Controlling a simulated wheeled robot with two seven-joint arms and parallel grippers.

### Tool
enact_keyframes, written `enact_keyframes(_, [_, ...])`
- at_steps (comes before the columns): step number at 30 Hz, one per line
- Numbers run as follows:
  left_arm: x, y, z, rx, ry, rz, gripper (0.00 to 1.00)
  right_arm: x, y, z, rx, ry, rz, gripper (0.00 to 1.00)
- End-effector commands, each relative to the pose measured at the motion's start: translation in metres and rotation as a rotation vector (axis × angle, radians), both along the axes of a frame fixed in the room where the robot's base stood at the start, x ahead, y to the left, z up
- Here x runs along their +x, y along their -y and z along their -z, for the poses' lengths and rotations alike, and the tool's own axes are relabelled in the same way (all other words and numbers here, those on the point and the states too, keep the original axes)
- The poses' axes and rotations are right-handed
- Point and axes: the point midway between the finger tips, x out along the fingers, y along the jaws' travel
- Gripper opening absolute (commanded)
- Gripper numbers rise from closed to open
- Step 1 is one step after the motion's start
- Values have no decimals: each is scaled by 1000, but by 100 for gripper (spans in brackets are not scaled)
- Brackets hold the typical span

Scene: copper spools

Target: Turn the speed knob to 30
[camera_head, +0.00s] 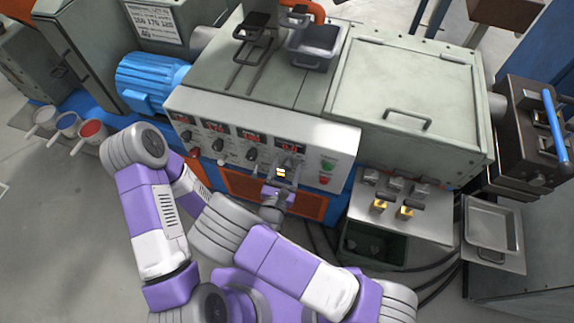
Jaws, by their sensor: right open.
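The control panel (335,138) on the machine's front carries a row of red displays with black knobs below them. Three knobs show clearly: the left one (186,136), the middle one (218,145) and the right one (252,154). The labels and digits are too small to read, so I cannot tell which is the speed knob or its setting. My right gripper (283,171) is open against the right part of the panel, below the rightmost display. It hides what lies behind it; I cannot tell whether it touches a knob. My left gripper is hidden from view.
Green (327,165) and red (324,180) buttons sit just right of my right gripper. A small table (420,227) with metal and yellow pieces stands further right, beside a grey tray (492,232). A blue motor (150,80) is left of the panel. My left arm is folded at left.

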Motion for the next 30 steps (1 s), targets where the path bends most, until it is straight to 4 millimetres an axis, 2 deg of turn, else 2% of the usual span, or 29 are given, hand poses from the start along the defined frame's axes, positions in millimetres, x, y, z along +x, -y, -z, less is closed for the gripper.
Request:
enact_keyframes(6, [0, 0, 0, 0, -1, 0, 40, 0, 0, 0, 0, 0, 0, 63])
enact_keyframes(17, [0, 0, 0, 0, 0, 0, 40, 0, 0, 0, 0, 0, 1, 8])
enact_keyframes(30, [0, 0, 5, 0, 0, 0, 40, 0, 0, 1, 97, 32, 0, 7])
